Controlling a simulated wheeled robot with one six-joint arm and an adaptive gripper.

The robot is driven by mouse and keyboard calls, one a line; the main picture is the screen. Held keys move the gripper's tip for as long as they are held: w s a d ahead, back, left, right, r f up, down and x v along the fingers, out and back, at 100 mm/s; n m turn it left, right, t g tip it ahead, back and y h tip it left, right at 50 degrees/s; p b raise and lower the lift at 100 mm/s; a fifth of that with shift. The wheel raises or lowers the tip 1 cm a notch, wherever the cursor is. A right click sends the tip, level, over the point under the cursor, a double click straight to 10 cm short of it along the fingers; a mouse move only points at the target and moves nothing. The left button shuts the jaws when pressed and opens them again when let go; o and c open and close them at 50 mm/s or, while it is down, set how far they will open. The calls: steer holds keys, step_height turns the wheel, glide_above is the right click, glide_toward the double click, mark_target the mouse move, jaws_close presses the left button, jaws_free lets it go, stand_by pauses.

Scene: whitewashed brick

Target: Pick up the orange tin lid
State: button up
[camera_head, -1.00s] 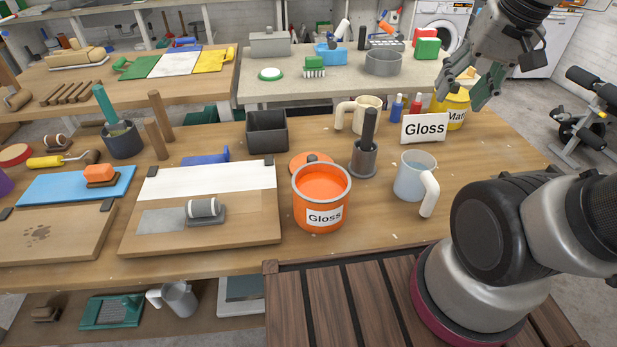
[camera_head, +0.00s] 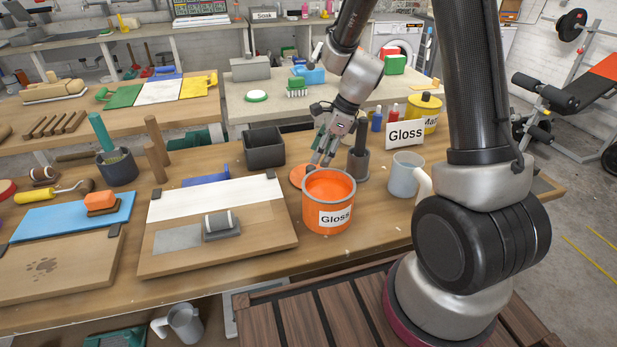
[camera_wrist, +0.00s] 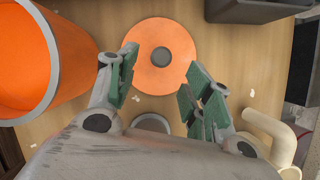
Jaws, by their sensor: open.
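The orange tin lid (camera_wrist: 180,68) is a flat round disc with a grey knob (camera_wrist: 162,57) at its centre. It lies on the wooden bench behind the orange Gloss tin (camera_head: 329,207), which stands open and full of orange. In the head view only part of the lid (camera_head: 299,176) shows behind the tin. My gripper (camera_wrist: 158,82) is open and empty, pointing down above the lid. In the wrist view its green-padded fingers stand either side of the knob's line, overlapping the lid's near edge. In the head view my gripper (camera_head: 321,160) is just behind the tin.
A pale jug (camera_head: 405,174) and Gloss sign (camera_head: 405,134) stand farther right.

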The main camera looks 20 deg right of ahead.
mark_target(312, 166)
steer(key=x, duration=0.5)
steer(key=shift+w+a+f, duration=0.15)
steer(key=c, duration=1.1)
